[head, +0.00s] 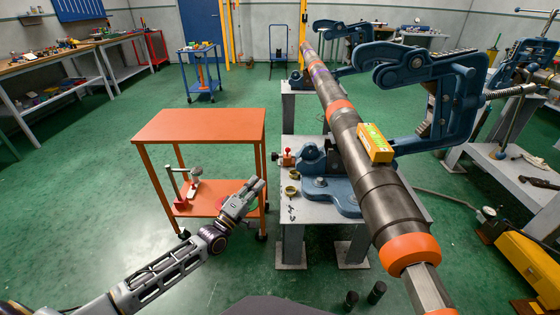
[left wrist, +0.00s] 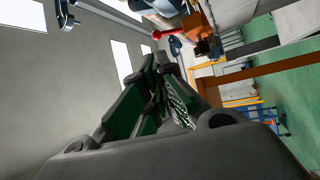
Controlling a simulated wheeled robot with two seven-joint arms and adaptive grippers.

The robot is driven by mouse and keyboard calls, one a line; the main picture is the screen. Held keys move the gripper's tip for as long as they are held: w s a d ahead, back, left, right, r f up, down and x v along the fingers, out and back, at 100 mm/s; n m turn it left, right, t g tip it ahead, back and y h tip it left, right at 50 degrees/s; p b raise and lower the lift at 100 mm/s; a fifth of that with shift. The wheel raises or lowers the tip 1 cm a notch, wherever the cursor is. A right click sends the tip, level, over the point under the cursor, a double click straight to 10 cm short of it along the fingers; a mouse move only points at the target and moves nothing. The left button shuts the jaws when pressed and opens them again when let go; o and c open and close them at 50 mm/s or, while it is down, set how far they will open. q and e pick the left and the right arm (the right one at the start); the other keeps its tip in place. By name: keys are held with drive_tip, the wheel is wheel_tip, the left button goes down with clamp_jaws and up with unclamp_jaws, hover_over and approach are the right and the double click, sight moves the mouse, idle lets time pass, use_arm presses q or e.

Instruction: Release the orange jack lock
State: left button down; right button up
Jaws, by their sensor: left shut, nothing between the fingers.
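A small orange-red block with a dark knob on its left side, apparently the jack lock (head: 287,157), sits at the left edge of the near vise stand, beside the blue vise base (head: 340,192). In the left wrist view an orange block (left wrist: 193,27) shows past the fingertips, with a red-ended lever (left wrist: 168,32) to its left; I cannot tell for sure which of these is the lock. My left gripper (head: 260,183) is shut and empty, below and left of the lock and apart from it, by the orange cart's right side. Its fingers (left wrist: 160,62) meet in the left wrist view.
An orange cart (head: 200,126) stands left of the vise stand, with a clamp-like tool on its lower shelf. A long dark pipe (head: 362,150) runs through the blue vises, with a yellow level (head: 375,143) on it. Green floor is clear at the left.

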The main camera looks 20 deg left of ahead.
use_arm(q)
drive_tip(key=shift+w+d+r, duration=0.1)
idle(0.5)
drive_tip(key=b, duration=0.3)
approach(288, 152)
drive_tip(key=shift+w+r, duration=1)
drive_tip(key=shift+w, duration=1.85)
drive_tip(key=shift+w+r, duration=0.15)
drive_tip(key=shift+w, duration=0.4)
use_arm(e)
drive_tip(key=shift+a+r+t, duration=0.4)
drive_tip(key=shift+a+r, duration=0.1)
drive_tip(key=shift+r, duration=0.35)
drive_tip(key=shift+w+r, duration=0.1)
drive_tip(key=shift+r, duration=0.1)
use_arm(q)
drive_tip(key=shift+w+r+n+p, duration=0.1)
drive_tip(key=shift+r+n+p, duration=0.15)
drive_tip(key=shift+p, duration=0.65)
use_arm(e)
drive_tip(key=shift+d+f, duration=0.1)
drive_tip(key=shift+d, duration=0.3)
